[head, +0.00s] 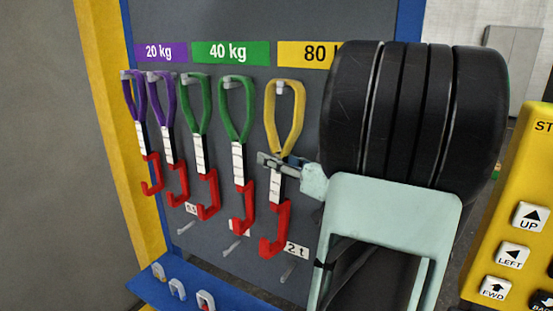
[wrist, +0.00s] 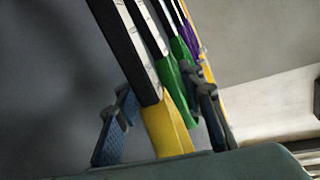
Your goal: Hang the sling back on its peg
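The yellow sling (head: 297,112), with a white tag and a red hook (head: 275,230), hangs under the yellow 80 kg label (head: 302,54). Its loop appears to be around the grey peg (head: 281,88) at its top. My gripper (head: 277,162) is at the sling just below the yellow loop. In the wrist view the yellow strap (wrist: 168,125) runs between my two fingers (wrist: 162,105), which stand apart on either side of it. A gap shows on the left side of the strap. Contact on the right side cannot be told.
Two purple slings (head: 167,100) and two green slings (head: 236,112) hang to the left on the grey board (head: 185,22). A blue ledge (head: 235,294) with small shackles is below. A yellow control box (head: 520,200) stands at the right. My arm hides the board's right part.

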